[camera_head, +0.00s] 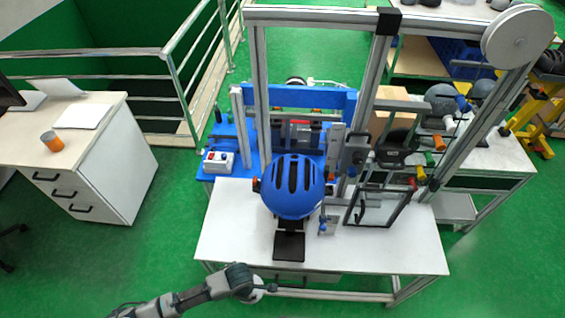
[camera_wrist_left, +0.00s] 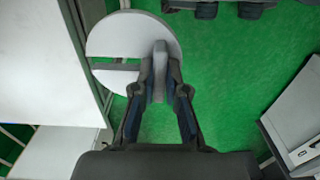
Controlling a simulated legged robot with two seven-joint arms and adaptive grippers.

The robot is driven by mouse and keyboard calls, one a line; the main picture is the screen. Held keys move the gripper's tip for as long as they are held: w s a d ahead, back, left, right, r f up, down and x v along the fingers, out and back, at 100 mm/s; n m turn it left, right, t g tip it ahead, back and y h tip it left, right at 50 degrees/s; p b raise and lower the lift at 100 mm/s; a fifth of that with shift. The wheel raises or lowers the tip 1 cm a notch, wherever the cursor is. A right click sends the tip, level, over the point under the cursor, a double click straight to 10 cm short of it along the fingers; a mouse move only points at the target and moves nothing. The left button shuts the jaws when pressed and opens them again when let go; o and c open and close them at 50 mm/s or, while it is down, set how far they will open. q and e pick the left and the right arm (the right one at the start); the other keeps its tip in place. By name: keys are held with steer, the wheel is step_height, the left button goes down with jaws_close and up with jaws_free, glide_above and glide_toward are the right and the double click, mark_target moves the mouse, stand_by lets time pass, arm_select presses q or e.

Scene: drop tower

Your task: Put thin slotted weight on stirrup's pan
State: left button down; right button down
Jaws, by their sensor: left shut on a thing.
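The thin slotted weight is a pale round disc with a straight slot. In the left wrist view the weight (camera_wrist_left: 115,38) sits at the fingertips of my left gripper (camera_wrist_left: 158,78), which is shut on its edge. In the head view my left gripper (camera_head: 250,287) is in front of the white table's near edge, with part of the weight (camera_head: 257,294) showing beside it. I cannot clearly pick out the stirrup or its pan among the tower's parts. My right gripper is not in view.
The table's front left is clear. A desk with an orange cup (camera_head: 52,141) stands at left.

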arm_select(q)
steer(key=w+a+r+m, duration=0.1)
steer(key=w+r+m, duration=0.1)
steer(key=w, duration=0.1)
steer(key=w+a+r+m, duration=0.1)
steer(key=w, duration=0.1)
steer(key=shift+w+a+r, duration=0.15)
steer(key=shift+w+a, duration=0.05)
steer(key=shift+a, duration=0.1)
steer(key=w+a+r+m, duration=0.2)
steer(key=w+r+m, duration=0.5)
steer(key=r, duration=0.3)
steer(key=w+a+r+m, duration=0.3)
steer(key=w+r+m, duration=0.4)
steer(key=r, duration=0.4)
steer(key=shift+w+a, duration=0.2)
steer(key=shift+a, duration=0.1)
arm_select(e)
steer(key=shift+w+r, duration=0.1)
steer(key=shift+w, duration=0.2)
arm_select(q)
steer(key=shift+f, duration=0.1)
